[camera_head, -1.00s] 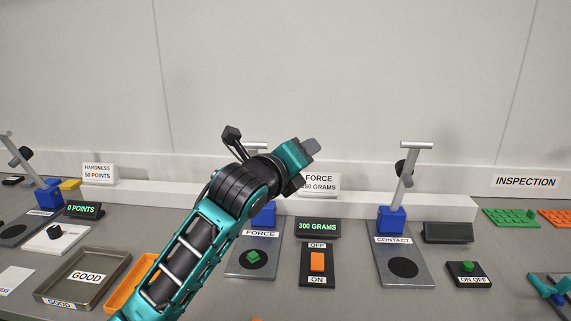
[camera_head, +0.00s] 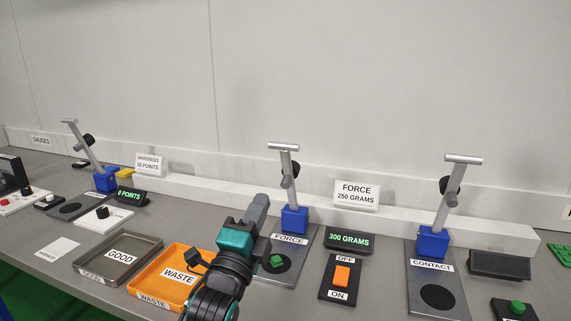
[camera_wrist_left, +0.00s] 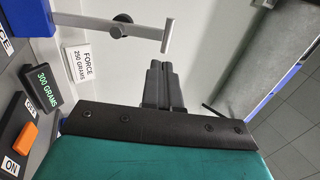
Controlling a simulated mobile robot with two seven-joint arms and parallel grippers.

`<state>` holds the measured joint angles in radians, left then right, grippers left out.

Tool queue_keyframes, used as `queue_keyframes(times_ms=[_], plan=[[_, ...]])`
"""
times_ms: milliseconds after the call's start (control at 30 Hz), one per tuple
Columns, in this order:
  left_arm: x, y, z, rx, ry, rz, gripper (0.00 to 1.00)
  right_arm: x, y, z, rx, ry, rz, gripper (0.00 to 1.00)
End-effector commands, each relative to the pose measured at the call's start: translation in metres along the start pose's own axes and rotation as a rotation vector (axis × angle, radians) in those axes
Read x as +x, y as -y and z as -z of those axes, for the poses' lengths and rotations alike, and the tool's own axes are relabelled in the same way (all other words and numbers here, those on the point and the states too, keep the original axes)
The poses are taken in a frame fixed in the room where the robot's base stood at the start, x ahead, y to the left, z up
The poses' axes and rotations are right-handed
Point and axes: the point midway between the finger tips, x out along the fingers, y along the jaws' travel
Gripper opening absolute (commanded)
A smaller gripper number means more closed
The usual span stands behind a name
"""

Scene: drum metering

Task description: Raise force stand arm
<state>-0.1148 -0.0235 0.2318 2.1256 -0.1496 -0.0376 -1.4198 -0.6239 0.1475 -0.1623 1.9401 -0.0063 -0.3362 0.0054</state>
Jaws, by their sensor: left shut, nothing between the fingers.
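The force stand has a grey base plate (camera_head: 281,279) labelled FORCE, a blue block (camera_head: 295,219) and a grey arm (camera_head: 287,181) with a crossbar handle on top. Its arm stands up, tilted slightly left. A green piece (camera_head: 277,261) lies on the plate's dark disc. My left gripper (camera_head: 261,202) is shut and empty, in front and left of the stand in the picture, below the handle. In the left wrist view, its closed fingers (camera_wrist_left: 160,68) are apart from the stand's handle (camera_wrist_left: 168,36). My right gripper is not in view.
A 300 GRAMS display (camera_head: 349,240) and an orange switch (camera_head: 342,276) sit right of the stand. The contact stand (camera_head: 433,241) is further right. The orange WASTE tray (camera_head: 160,289) and the grey GOOD tray (camera_head: 89,261) lie to the left. A FORCE 250 GRAMS sign (camera_head: 356,196) stands behind.

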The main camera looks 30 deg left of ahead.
Motion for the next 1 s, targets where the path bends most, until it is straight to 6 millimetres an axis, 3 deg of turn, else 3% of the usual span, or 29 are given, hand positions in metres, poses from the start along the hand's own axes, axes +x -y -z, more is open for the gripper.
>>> queue_keyframes(times_ms=[533, 733, 1000], plan=[[0.101, 0.002, 0.001, -0.001, -0.001, 0.001, 0.00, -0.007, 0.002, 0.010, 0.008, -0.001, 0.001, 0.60], [0.118, 0.001, 0.001, 0.000, -0.001, 0.000, 0.00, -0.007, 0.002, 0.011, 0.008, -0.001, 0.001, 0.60], [0.121, 0.000, 0.001, 0.000, -0.001, -0.001, 0.00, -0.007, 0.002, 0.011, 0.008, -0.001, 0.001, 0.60]])
